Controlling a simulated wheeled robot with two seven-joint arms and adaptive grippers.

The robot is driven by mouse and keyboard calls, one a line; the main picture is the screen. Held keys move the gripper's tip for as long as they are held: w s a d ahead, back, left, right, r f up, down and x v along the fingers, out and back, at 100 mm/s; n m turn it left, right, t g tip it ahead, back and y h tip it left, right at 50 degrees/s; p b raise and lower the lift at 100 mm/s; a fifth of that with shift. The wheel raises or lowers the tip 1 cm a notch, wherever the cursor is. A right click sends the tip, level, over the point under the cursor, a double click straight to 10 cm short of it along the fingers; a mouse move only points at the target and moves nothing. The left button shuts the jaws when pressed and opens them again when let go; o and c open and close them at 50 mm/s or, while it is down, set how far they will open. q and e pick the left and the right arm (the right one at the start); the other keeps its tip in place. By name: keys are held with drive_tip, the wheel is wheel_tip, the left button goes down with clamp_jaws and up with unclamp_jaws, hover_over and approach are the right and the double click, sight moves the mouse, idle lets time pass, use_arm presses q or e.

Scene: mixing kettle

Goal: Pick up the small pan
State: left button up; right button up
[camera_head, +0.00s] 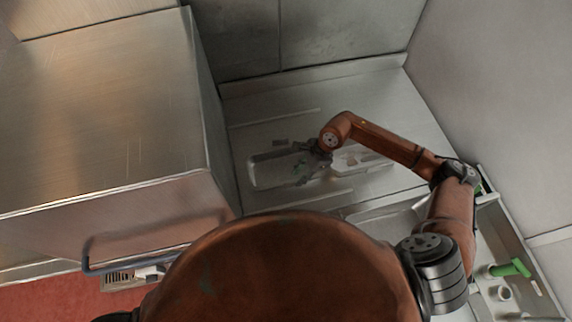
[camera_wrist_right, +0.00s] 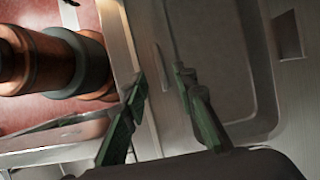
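The small pan appears to be the shallow grey rectangular pan (camera_head: 268,172) with rounded corners on the metal counter in the head view. It also shows in the right wrist view (camera_wrist_right: 225,60), filling much of the right side. My right gripper (camera_head: 301,171) is at the pan's right end in the head view. In the wrist view its two green-padded fingers (camera_wrist_right: 160,75) are apart, with the pan's near rim appearing between them. I cannot tell whether either finger touches the rim. My left gripper is not in view.
A pale tray-like item (camera_head: 352,158) lies right of the gripper, partly behind my arm. A large metal cabinet (camera_head: 100,110) stands at the left, walls at the back and right. A green-handled item (camera_head: 510,268) and a small white cup (camera_head: 504,293) are at lower right.

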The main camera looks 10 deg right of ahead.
sight(293, 182)
drive_tip(key=p+x, duration=0.1)
drive_tip(key=x, duration=0.2)
drive_tip(key=shift+w+a+f+p, duration=0.1)
drive_tip(key=shift+a+f+p, duration=0.05)
drive_tip(key=shift+a+p, duration=0.25)
drive_tip(key=shift+a+f, duration=0.15)
drive_tip(key=shift+f, duration=0.45)
drive_tip(key=shift+c, duration=0.4)
clamp_jaws()
drive_tip(key=shift+r, duration=0.1)
